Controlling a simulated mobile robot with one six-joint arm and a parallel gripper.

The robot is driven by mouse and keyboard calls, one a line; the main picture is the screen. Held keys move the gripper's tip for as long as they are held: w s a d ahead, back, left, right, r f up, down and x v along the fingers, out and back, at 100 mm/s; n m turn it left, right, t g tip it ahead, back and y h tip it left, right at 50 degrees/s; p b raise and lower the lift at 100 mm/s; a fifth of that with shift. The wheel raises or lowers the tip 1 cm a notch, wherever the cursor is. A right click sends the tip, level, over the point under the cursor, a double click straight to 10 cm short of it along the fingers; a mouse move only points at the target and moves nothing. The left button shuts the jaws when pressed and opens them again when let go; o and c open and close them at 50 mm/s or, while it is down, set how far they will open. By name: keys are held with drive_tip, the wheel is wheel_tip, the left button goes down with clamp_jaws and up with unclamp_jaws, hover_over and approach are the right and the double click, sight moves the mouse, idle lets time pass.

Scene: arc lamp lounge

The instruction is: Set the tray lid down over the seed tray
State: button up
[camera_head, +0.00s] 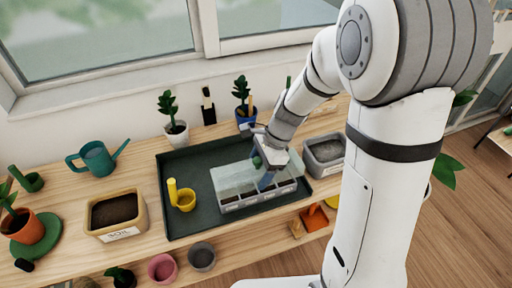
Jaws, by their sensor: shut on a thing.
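My gripper (267,176) is shut on the clear tray lid (233,178), gripping it near its middle. The lid is a see-through panel at and above the seed tray (258,200), overlapping its back part. The seed tray is grey with several labelled cells along its front and stands in a large dark green tray (190,222). I cannot tell whether the lid touches the seed tray or hangs slightly above it. My gripper and wrist hide part of the lid and the tray's back right.
A grey bin (326,152) is at the right, a soil bin (114,215) and teal watering can (95,158) at the left. Potted plants (174,121) line the back. The green tray's front left is bare.

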drive_tip(key=shift+w+a, duration=0.2)
drive_tip(key=shift+w, duration=0.1)
drive_tip(key=shift+s+f+b, duration=0.1)
drive_tip(key=shift+f+b, duration=1.4)
drive_tip(key=shift+f, duration=0.1)
drive_tip(key=shift+f+b, duration=0.3)
drive_tip(key=shift+f, duration=0.25)
drive_tip(key=shift+f, duration=0.7)
idle(0.9)
drive_tip(key=o, duration=1.1)
drive_tip(key=v, duration=0.7)
drive_tip(key=shift+d+r, duration=0.15)
drive_tip(key=shift+r, duration=0.25)
